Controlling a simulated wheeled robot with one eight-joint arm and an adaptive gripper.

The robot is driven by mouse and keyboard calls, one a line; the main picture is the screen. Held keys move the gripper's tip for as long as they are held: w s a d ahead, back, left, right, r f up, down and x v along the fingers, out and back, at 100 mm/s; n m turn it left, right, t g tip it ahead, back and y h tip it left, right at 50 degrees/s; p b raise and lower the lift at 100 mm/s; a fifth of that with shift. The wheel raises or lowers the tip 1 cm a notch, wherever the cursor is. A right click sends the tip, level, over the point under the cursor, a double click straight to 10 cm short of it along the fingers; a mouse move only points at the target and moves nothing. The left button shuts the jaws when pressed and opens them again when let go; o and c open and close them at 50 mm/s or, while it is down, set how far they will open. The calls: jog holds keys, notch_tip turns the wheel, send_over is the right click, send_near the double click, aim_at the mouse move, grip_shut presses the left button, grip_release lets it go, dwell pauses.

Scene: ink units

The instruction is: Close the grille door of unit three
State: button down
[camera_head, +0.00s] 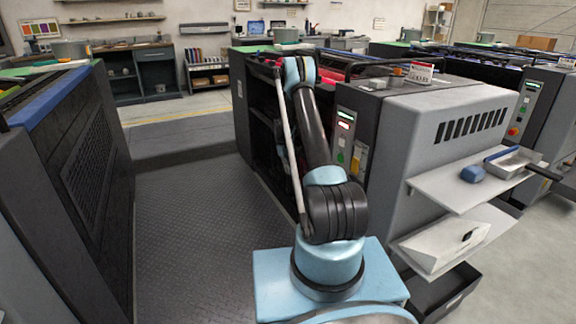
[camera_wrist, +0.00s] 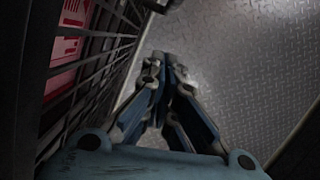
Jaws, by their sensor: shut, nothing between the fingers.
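In the wrist view a dark grille door (camera_wrist: 108,52) runs down the left side, seen steeply from its edge, with red parts showing between its bars. My gripper (camera_wrist: 166,60) is shut and empty, just right of the grille and above the floor. Whether it touches the grille I cannot tell. In the head view a dark-sided grey unit (camera_head: 430,115) stands at the centre, its left side dark and open-looking (camera_head: 262,130). My arm reaches up along that side and hides part of it. My gripper cannot be made out there. No unit number is readable.
Another unit with a grilled side panel (camera_head: 88,165) stands at the left. A dark floor plate (camera_head: 190,225) fills the aisle between the units. Shelves with a blue object (camera_head: 472,174) and a metal tray (camera_head: 515,164) jut out at the right.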

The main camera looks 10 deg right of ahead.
jog(key=shift+s+d+f, duration=0.3)
jog(key=shift+s+d, duration=0.05)
jog(key=shift+s, duration=0.3)
jog(key=shift+s+d+f, duration=0.35)
jog(key=shift+s+d, duration=0.05)
jog(key=shift+s, duration=0.3)
jog(key=shift+s+d+f, duration=0.3)
jog(key=shift+s+d, duration=0.05)
jog(key=shift+s, duration=0.3)
